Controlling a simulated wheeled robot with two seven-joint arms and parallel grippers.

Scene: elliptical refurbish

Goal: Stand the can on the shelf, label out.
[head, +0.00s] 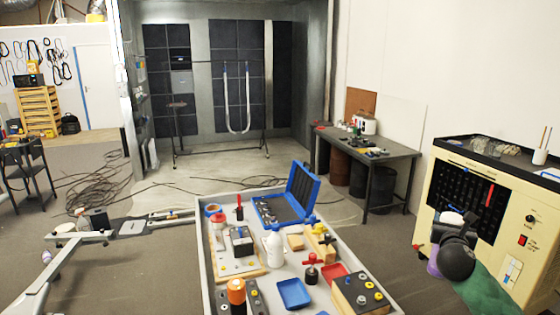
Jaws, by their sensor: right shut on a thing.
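My right gripper (455,232) is at the right, in front of the cream machine. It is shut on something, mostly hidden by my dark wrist. A pale round top (452,218) shows just above the jaws; I take it for the can. Its label cannot be seen. The shelf cannot be told for sure in this view.
A grey trolley (204,262) stands in front with a blue case (288,205), a white bottle (275,250) and several parts. The cream machine (532,224) has a white cup (541,149) on top. A workbench (395,160) stands behind. Cables (100,190) lie on the floor.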

